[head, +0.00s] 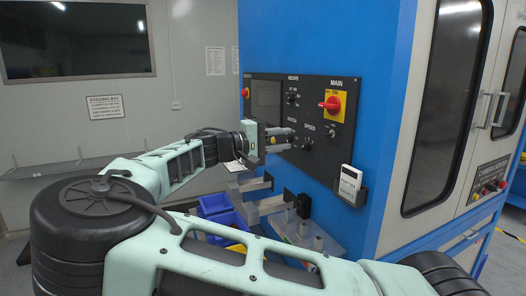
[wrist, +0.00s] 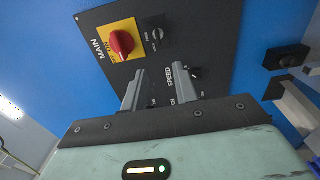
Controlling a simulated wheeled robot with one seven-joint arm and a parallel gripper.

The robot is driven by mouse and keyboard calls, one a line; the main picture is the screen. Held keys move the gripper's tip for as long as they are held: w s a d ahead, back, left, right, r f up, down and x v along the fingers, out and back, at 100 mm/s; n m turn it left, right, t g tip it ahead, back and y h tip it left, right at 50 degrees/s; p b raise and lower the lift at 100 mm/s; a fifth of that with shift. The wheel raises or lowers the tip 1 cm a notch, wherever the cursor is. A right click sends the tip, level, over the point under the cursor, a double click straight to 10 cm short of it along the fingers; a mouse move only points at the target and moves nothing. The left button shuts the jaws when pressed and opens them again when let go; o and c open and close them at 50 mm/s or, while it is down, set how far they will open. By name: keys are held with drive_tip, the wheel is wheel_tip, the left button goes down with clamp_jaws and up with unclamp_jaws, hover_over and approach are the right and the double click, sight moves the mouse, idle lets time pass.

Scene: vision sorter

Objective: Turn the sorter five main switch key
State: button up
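The main switch is a red rotary handle (head: 331,104) on a yellow plate under the word MAIN, at the upper right of the black control panel (head: 317,83). It also shows in the wrist view (wrist: 122,42), at the upper left. A small dark round control (head: 331,131) sits just below the yellow plate; in the wrist view it is beside the plate (wrist: 157,35). I cannot tell whether it holds a key. My gripper (head: 291,139) is open and empty in front of the panel, below and left of the main switch. In the wrist view its two fingers (wrist: 157,72) stand apart.
Small knobs (wrist: 196,72) by the SPEED label lie close to my fingertips. A white card in a black holder (head: 349,184) juts out at the panel's lower right. Blue bins (head: 216,205) and metal brackets are below.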

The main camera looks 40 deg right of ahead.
drive_tip(key=b+v, duration=0.1)
drive_tip(key=v, duration=0.4)
drive_tip(key=shift+w+a, duration=0.1)
drive_tip(key=shift+a, duration=0.05)
idle(0.3)
